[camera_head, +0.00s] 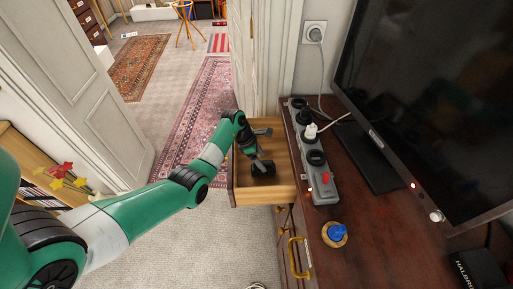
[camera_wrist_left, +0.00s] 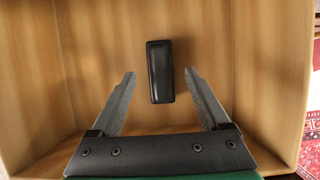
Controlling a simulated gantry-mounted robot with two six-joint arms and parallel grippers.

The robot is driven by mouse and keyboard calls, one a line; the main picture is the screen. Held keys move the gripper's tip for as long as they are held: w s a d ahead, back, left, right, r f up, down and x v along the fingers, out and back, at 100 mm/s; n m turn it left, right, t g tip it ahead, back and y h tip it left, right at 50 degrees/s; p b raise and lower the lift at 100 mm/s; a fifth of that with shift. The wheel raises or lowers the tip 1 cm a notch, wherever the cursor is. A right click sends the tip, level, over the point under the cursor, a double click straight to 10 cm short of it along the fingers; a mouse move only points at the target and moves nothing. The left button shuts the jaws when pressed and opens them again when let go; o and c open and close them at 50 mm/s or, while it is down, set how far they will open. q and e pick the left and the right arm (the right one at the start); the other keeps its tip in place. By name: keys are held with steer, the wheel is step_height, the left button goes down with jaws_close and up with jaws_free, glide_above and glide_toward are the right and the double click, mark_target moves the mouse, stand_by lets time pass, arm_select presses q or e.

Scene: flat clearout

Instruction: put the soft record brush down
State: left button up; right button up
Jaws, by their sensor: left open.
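The soft record brush (camera_wrist_left: 160,72) is a small black block. In the left wrist view it lies on the bare wooden floor of an open drawer (camera_wrist_left: 255,50). In the head view the drawer (camera_head: 263,197) stands pulled out at the left side of the dark wooden cabinet, and a dark shape there is partly covered by my gripper. My left gripper (camera_head: 259,160) reaches down into the drawer. Its two grey fingers are spread, one on each side of the brush's near end, with visible gaps. My right gripper is not seen.
On the cabinet top (camera_head: 365,240) stand a grey power strip (camera_head: 316,160) with a white plug, a blue-topped round item (camera_head: 335,233) and a large dark screen (camera_head: 430,100). A white door (camera_head: 75,90) is at the left. The drawer walls surround my left gripper closely.

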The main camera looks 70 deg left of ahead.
arm_select(q)
steer(key=p+v, duration=0.1)
steer(key=v, duration=0.5)
steer(key=shift+a+r+p, duration=0.1)
steer(key=shift+r+p, duration=0.15)
steer(key=shift+p, duration=0.15)
steer(key=shift+s, duration=0.1)
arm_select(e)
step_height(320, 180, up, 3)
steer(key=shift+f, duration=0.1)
